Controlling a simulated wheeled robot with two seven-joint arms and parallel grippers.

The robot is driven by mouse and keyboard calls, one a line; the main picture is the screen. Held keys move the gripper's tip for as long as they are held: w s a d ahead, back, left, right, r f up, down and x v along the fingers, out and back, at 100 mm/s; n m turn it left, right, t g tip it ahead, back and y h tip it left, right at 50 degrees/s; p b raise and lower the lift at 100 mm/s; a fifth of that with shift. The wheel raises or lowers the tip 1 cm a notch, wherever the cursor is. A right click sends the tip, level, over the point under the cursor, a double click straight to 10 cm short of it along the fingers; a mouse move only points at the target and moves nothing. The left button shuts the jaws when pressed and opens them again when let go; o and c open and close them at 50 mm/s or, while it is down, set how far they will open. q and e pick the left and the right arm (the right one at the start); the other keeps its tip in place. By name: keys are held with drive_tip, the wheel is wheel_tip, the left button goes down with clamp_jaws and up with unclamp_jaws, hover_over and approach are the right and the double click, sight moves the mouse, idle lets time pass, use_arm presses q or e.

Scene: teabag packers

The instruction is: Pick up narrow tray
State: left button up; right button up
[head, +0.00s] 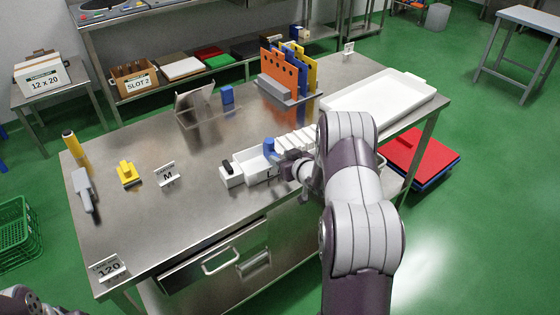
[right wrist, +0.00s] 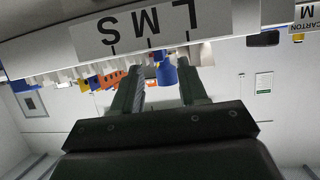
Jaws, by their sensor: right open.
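A long, narrow white tray (head: 258,178) with compartments stands near the front edge of the steel table. In the right wrist view its front wall (right wrist: 85,38) appears upside down with the letters S, M and L. A blue piece (head: 269,146) stands at the tray. My right gripper (head: 283,162) is at the tray's front side, and my arm hides the tray's right part. In the right wrist view my gripper's two fingers (right wrist: 162,78) are apart, with the blue piece (right wrist: 167,74) seen between them. Whether they touch the tray cannot be told. My left gripper is out of view.
A wide white tray (head: 420,95) lies at the table's right. Orange and blue upright boards (head: 280,72) stand at the back. A tilted metal stand (head: 197,100), a yellow block (head: 127,173) and an M sign (head: 167,174) stand left of the narrow tray. Clear steel lies between.

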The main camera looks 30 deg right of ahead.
sight(274, 152)
drive_tip(key=x, duration=0.7)
drive_tip(key=shift+w+f, duration=0.1)
drive_tip(key=shift+w, duration=0.3)
drive_tip(key=shift+s, duration=0.15)
drive_tip(key=shift+c, duration=1.2)
clamp_jaws()
drive_tip(key=shift+p, duration=0.3)
